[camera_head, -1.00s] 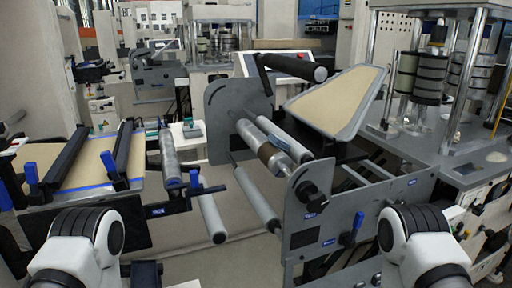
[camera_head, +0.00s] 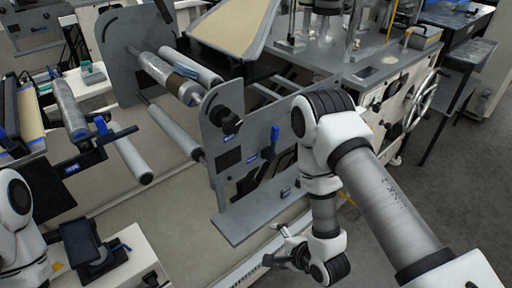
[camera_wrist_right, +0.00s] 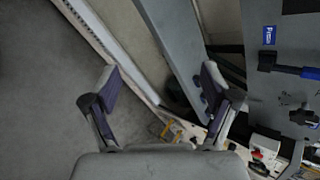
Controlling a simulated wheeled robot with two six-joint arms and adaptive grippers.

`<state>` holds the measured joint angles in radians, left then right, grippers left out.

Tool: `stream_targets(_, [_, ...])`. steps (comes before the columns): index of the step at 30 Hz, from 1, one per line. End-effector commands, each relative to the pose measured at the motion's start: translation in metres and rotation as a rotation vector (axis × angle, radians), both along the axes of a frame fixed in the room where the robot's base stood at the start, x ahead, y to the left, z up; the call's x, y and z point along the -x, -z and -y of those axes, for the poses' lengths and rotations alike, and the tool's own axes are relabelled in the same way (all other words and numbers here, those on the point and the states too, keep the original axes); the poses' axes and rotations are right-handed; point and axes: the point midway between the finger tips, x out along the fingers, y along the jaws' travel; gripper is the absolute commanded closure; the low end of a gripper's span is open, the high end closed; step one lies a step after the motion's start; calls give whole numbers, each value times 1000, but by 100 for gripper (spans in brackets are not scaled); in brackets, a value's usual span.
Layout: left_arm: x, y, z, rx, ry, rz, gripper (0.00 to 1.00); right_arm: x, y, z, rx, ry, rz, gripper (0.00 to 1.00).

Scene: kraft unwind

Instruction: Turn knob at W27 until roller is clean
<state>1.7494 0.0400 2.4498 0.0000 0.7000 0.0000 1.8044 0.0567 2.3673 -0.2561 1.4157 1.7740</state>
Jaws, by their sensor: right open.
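The grey unwind stand holds a roller with a brown band (camera_head: 186,84) between two side plates. A black knob (camera_head: 219,116) sits on the near plate, with a small blue label below it. A blue-handled lever (camera_head: 271,143) is to its right, near another blue label. The label text is too small to read, so I cannot tell which is W27. My right gripper (camera_head: 275,259) is low, below and right of the knob and apart from it. In the right wrist view my right gripper (camera_wrist_right: 160,82) is open and empty.
A grey ledge (camera_head: 250,212) juts out below the near plate, close to my right gripper. A free-ended grey roller (camera_head: 131,155) is at left. A machine with a handwheel (camera_head: 423,99) stands at right. Open floor (camera_head: 440,190) lies at far right.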

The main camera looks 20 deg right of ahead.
Motion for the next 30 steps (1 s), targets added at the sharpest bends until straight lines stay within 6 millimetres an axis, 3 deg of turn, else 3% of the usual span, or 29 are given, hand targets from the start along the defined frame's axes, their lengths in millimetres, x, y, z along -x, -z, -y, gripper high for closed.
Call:
stream_targets(1, [0,-22,0,0,0,0,1,-27,-49,-5,-165,84,93,15])
stream_targets(3, [0,-39,0,0,0,1,1,-58,-108,-12,-415,164,211,15])
stream_targets(6, [0,-63,0,0,0,1,1,-88,-190,-18,-652,172,352,15])
stream_targets(9, [0,-86,0,0,0,1,1,-107,-251,-18,-687,130,446,15])
stream_targets(10, [-1,-89,0,0,0,1,1,-110,-261,-17,-687,128,461,15])
stream_targets(13, [-1,-93,0,0,0,1,1,-115,-278,-16,-688,123,486,15])
stream_targets(19, [0,-90,0,0,0,0,1,-127,-275,-21,-685,119,489,15])
stream_targets(30, [0,-87,0,0,0,0,1,-183,-275,-41,-684,120,489,15])
